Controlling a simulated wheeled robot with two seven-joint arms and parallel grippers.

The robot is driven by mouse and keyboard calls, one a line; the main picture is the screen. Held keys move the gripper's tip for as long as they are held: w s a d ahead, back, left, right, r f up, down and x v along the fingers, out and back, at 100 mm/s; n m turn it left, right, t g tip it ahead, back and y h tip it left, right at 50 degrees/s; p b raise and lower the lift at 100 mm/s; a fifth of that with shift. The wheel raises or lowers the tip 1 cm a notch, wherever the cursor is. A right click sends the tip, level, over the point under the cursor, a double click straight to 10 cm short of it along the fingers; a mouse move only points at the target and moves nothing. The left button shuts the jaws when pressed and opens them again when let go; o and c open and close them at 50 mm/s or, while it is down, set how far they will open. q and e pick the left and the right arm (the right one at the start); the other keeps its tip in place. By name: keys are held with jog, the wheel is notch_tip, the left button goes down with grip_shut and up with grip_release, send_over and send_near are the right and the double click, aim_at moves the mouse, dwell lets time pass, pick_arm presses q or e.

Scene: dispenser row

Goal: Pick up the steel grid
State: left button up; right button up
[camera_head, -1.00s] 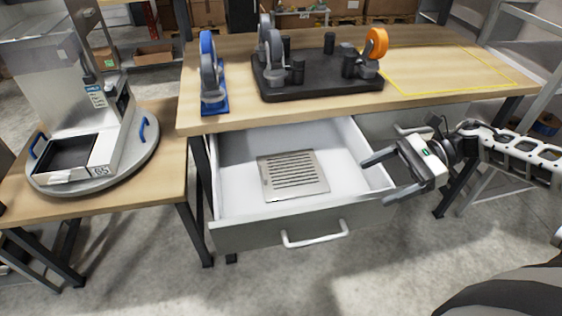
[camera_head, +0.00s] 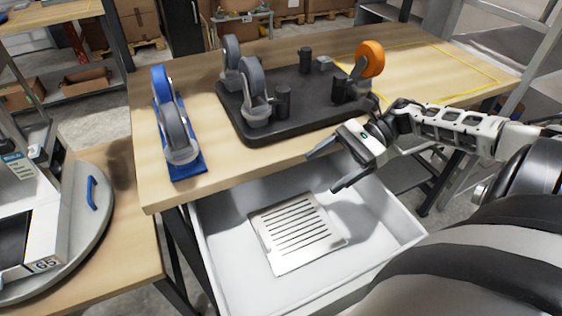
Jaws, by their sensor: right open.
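The steel grid (camera_head: 297,233) is a flat, slotted metal plate. It lies on the floor of the open white drawer (camera_head: 213,262) under the workbench. My right gripper (camera_head: 322,172) is open and empty, with its two fingers pointing left. In the picture it is above and to the right of the grid, near the bench's front edge, and apart from the grid. My left gripper is out of view.
The wooden bench (camera_head: 180,197) overhangs the drawer's back. On it stand a blue-based dispenser (camera_head: 177,135), a black tray (camera_head: 300,118) with grey dispensers and an orange one (camera_head: 369,60). A machine on a round grey base (camera_head: 92,230) stands left.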

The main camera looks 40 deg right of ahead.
jog(key=f+b, duration=0.2)
jog(key=s+f+b, duration=0.1)
jog(key=f+b, duration=0.4)
jog(key=f, duration=0.1)
jog(key=shift+s+f, duration=0.1)
jog(key=shift+s, duration=0.05)
jog(key=shift+a+f+b, duration=0.1)
jog(key=shift+f+b, duration=0.1)
jog(key=shift+b, duration=0.1)
jog(key=p, duration=0.1)
send_near(267, 238)
jog(key=x, duration=0.3)
jog(key=shift+w+a+f, duration=0.15)
jog(key=shift+w+f, duration=0.05)
jog(key=shift+w, duration=0.15)
jog(key=shift+a+f, duration=0.2)
jog(key=shift+a, duration=0.25)
jog(key=p+x, duration=0.1)
jog(key=x, duration=0.2)
jog(key=shift+a+f, duration=0.25)
jog(key=shift+w+a+f, duration=0.1)
jog(key=shift+a+f, duration=0.2)
jog(key=shift+a, duration=0.2)
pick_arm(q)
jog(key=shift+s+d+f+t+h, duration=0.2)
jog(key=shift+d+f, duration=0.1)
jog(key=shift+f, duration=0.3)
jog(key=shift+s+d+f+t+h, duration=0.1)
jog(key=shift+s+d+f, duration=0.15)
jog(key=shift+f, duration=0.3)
